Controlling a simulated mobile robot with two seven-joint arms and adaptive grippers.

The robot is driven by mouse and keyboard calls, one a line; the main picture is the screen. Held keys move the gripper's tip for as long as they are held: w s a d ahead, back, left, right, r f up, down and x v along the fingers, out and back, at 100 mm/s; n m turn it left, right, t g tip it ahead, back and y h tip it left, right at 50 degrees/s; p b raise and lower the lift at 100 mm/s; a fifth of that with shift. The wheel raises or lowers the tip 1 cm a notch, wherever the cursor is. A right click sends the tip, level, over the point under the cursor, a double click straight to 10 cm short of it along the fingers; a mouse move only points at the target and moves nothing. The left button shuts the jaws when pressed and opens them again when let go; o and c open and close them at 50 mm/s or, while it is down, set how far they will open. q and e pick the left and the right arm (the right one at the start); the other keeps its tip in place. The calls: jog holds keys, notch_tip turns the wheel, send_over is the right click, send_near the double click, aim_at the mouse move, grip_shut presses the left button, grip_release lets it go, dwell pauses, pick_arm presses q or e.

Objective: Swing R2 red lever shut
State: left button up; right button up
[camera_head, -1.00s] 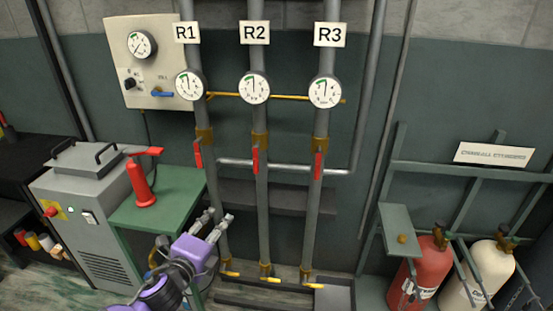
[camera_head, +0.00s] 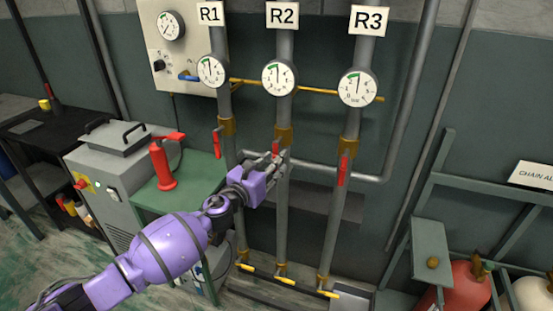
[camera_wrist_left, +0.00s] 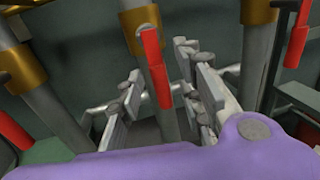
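The R2 red lever (camera_wrist_left: 156,68) hangs down along the R2 pipe, below a brass valve body (camera_wrist_left: 142,25). In the head view my left gripper (camera_head: 275,157) is at this lever and hides most of it. In the left wrist view my left gripper (camera_wrist_left: 160,75) is open, with one finger on each side of the lever. A gap shows on both sides, so the fingers do not appear closed on it. The R2 sign (camera_head: 282,15) and R2 gauge (camera_head: 280,78) are above on the same pipe. My right gripper is in no view.
The R1 red lever (camera_head: 217,143) and R3 red lever (camera_head: 343,169) hang on the neighbouring pipes. A horizontal grey pipe (camera_head: 312,169) runs behind. Yellow handles (camera_head: 285,280) are low on the pipes.

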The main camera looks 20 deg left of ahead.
pick_arm(q)
jog(key=shift+x, duration=1)
jog(key=shift+c, duration=0.2)
grip_shut()
